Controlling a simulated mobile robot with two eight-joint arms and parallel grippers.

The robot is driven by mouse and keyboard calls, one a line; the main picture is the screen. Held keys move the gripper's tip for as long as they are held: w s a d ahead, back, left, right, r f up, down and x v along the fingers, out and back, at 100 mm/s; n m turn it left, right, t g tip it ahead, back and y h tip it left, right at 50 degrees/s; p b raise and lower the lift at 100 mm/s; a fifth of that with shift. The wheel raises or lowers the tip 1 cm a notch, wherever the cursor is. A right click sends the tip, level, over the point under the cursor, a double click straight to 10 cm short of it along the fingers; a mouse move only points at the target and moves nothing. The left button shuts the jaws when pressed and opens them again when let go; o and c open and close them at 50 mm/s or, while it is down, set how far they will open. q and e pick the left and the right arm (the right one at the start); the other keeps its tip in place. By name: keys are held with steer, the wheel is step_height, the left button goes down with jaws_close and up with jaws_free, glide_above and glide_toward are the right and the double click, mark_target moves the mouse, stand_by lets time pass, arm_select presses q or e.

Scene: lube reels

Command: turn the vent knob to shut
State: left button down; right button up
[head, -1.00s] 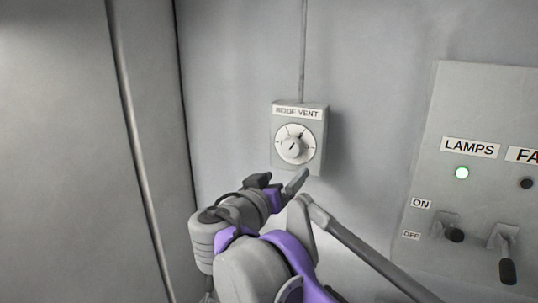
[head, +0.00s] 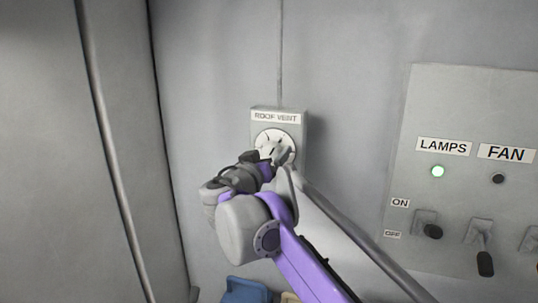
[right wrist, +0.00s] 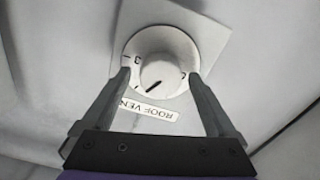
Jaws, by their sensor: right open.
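The vent knob (right wrist: 160,74) is a pale round knob on a white dial, on a small grey box (head: 297,121) labelled ROOF VENT on the wall. In the right wrist view the box appears upside down, and a dark pointer mark on the knob slants toward the lower left of the picture. My right gripper (head: 268,157) is open, with its fingertips (right wrist: 160,78) on either side of the knob. A gap shows between each finger and the knob. In the head view the gripper hides the lower part of the dial. My left gripper is not in view.
A grey switch panel (head: 405,150) stands to the right, with LAMPS and FAN labels, a lit green lamp (head: 438,171), a dark lamp (head: 498,179) and toggle levers. A blue object (head: 246,290) lies low at the bottom. A vertical pipe runs down the left wall.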

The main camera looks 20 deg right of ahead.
steer(key=shift+w, duration=0.1)
steer(key=c, duration=1.4)
steer(key=shift+o, duration=0.2)
